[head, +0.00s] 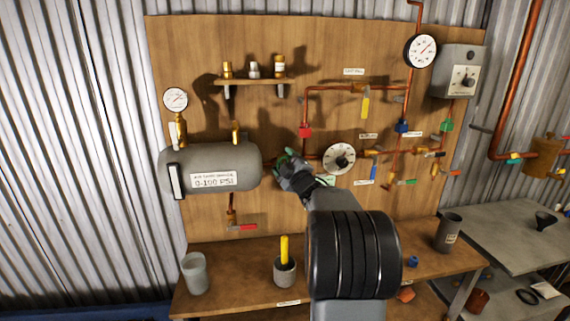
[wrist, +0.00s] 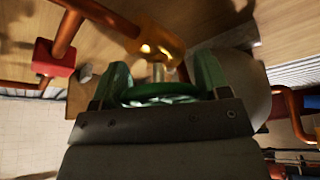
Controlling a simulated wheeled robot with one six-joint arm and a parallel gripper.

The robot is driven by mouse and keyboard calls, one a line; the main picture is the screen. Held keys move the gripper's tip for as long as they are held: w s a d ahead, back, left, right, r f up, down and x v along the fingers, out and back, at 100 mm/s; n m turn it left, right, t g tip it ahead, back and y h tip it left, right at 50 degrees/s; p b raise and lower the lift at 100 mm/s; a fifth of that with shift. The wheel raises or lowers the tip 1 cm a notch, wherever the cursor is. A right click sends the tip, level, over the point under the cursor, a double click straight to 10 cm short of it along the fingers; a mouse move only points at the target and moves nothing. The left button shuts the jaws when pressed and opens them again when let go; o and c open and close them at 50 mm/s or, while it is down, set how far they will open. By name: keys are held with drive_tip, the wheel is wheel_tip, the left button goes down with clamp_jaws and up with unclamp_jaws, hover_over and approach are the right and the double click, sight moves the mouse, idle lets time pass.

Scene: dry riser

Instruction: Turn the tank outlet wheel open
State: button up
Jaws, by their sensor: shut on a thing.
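The grey tank (head: 211,168) with a "0-100 PSI" label hangs on the left of the wooden board. My gripper (head: 286,157) is at the tank's right end, in front of the board. In the wrist view, the green outlet wheel (wrist: 162,93) sits between the two green-padded fingers of my gripper (wrist: 162,82), which is shut on it. A brass valve body (wrist: 158,42) with a short stem is just beyond the wheel. In the head view my gripper and wrist largely hide the wheel. How far it is turned cannot be told.
A red fitting (head: 305,132) and copper pipes are close above right of my gripper. A white round dial (head: 339,159) is just right. A red lever (head: 243,227) is below the tank. A bench (head: 235,292) holds a grey cup (head: 194,273).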

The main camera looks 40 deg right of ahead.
drive_tip(key=n+b, duration=0.1)
drive_tip(key=n, duration=0.1)
drive_tip(key=shift+f+n+g+y, duration=0.1)
drive_tip(key=shift+n+g+y, duration=0.2)
drive_tip(key=n+g, duration=0.1)
drive_tip(key=n, duration=0.2)
drive_tip(key=shift+n+y+b, duration=0.3)
drive_tip(key=shift+y+b, duration=0.05)
drive_tip(key=shift+y, duration=0.05)
drive_tip(key=n+g+p, duration=0.1)
drive_tip(key=n+g, duration=0.1)
drive_tip(key=n, duration=0.1)
drive_tip(key=shift+n, duration=0.3)
drive_tip(key=shift+n+g+p, duration=0.3)
drive_tip(key=shift+n+p, duration=0.1)
drive_tip(key=shift+n, duration=0.4)
drive_tip(key=shift+f+h, duration=0.15)
drive_tip(key=shift+h, duration=0.15)
drive_tip(key=o, duration=0.9)
